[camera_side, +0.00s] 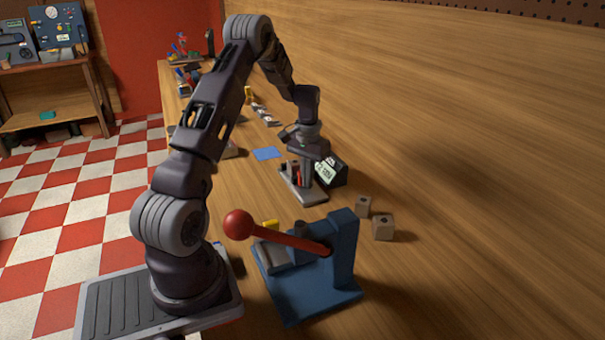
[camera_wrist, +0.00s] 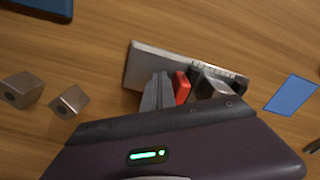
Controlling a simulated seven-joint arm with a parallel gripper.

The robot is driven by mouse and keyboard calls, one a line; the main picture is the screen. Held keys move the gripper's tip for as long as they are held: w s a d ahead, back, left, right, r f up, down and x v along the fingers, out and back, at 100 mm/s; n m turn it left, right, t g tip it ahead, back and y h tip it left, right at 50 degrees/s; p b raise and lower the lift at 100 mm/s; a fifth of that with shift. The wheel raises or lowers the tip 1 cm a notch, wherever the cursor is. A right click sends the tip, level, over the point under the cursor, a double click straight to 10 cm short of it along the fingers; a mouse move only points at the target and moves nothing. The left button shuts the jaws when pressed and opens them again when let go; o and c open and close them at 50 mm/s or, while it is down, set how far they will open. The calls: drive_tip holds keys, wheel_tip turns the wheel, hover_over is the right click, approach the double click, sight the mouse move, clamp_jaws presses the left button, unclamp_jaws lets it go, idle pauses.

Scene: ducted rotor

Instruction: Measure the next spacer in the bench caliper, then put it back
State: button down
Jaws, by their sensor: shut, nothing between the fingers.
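My gripper (camera_side: 305,182) points down over the caliper, shut with nothing held. Its grey fingers (camera_wrist: 158,80) partly hide the caliper. Whether they touch it, I cannot tell. I cannot make out a spacer in the caliper. Several small items (camera_side: 262,115) lie farther along the bench, too small to identify.
A blue press (camera_side: 345,250) with a red-knobbed lever stands in the foreground. Two small drilled blocks, a smaller one (camera_side: 363,206) and a larger one (camera_side: 383,227), sit behind it. A flat blue pad (camera_side: 267,153) lies beyond the caliper. The bench to the right is clear.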

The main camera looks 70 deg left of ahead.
drive_tip(key=shift+a, duration=1.4)
drive_tip(key=shift+a, duration=0.4)
drive_tip(key=shift+d, duration=0.65)
drive_tip(key=shift+r, duration=4)
